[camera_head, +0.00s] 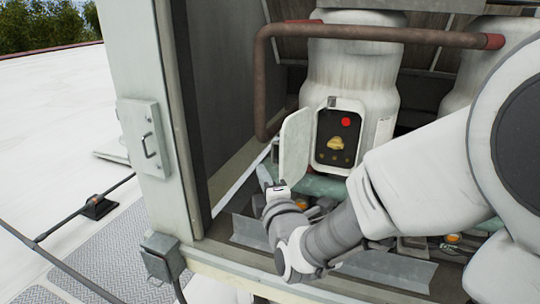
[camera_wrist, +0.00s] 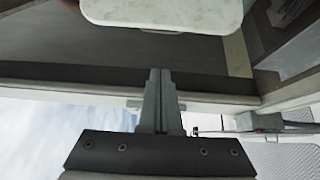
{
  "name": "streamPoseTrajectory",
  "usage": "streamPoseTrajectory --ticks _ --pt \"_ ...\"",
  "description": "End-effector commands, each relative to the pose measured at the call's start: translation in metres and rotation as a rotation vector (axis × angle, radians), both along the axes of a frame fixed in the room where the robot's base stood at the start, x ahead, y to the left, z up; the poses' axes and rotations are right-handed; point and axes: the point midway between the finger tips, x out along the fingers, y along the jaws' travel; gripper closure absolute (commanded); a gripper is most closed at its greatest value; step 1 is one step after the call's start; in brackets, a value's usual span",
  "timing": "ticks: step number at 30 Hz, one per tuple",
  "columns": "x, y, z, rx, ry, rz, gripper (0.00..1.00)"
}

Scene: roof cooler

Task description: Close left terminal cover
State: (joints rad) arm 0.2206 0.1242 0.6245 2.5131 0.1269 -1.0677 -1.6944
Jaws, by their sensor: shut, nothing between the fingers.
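The left terminal cover (camera_head: 296,145) is a pale, rounded panel that stands open. It swings out to the left of the dark terminal recess (camera_head: 333,137) on the left white tank. A red dot and brass-coloured fittings show in the recess. My gripper (camera_head: 265,176) is low, by the cover's lower left edge. In the wrist view my gripper (camera_wrist: 160,80) has its fingers together and empty. The cover (camera_wrist: 163,12) lies beyond the fingertips at the top of that view, with a visible gap between them. Whether another part of my gripper touches the cover is unclear.
A brown pipe (camera_head: 262,80) bends down left of the tank and runs across above it. The cabinet's left post (camera_head: 150,100) and front sill (camera_head: 225,262) frame the opening. A second tank (camera_head: 470,75) stands right, partly behind my arm.

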Motion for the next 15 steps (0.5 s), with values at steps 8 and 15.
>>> streamPoseTrajectory --ticks 8,15 --pt "0.032 0.008 0.002 0.004 0.004 -0.002 1.00" --pt "0.064 0.018 0.002 0.004 0.004 -0.002 1.00"
